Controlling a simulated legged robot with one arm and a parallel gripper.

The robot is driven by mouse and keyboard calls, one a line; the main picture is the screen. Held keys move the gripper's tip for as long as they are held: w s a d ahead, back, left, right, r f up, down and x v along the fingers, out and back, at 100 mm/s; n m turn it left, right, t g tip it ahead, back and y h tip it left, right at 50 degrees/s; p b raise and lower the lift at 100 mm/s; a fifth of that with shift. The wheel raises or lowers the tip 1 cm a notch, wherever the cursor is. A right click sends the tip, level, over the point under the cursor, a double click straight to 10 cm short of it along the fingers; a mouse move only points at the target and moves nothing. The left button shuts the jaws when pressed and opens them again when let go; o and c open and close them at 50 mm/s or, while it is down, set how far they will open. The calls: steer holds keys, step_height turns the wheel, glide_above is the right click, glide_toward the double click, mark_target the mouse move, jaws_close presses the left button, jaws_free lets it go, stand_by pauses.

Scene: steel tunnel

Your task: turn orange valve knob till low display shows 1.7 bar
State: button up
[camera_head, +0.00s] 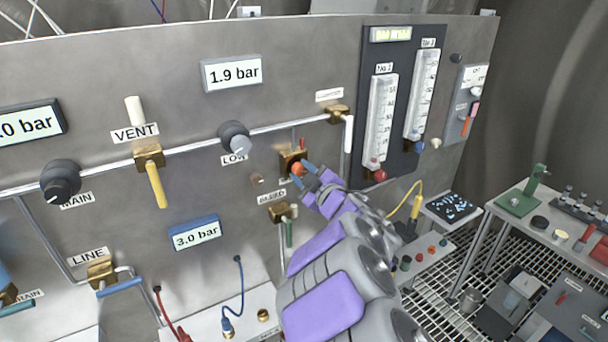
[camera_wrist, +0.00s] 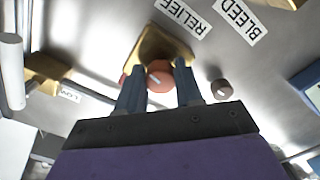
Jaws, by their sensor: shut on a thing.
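The orange valve knob (camera_head: 297,169) sits on a brass valve body (camera_head: 291,157) on the steel panel, right of the LOW knob. My gripper (camera_head: 309,172) is shut on it. In the wrist view the orange knob (camera_wrist: 160,75) lies between the two blue fingers of my gripper (camera_wrist: 161,84), with the RELIEF label (camera_wrist: 184,14) beside the valve. The display (camera_head: 232,73) above the black-and-grey LOW knob (camera_head: 235,138) reads 1.9 bar.
A 3.0 bar display (camera_head: 195,233) is lower on the panel. A BLEED valve (camera_head: 283,212) with a green handle is just below my gripper. Two flow tubes (camera_head: 380,123) stand to the right. A yellow VENT handle (camera_head: 157,185) sticks out at left.

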steer(key=shift+a, duration=0.1)
steer(key=o, duration=1)
steer(key=shift+a, duration=0.1)
steer(key=shift+o, duration=0.2)
steer(key=b+v, duration=0.5)
steer(key=v, duration=1.2)
steer(key=shift+s+f, duration=0.1)
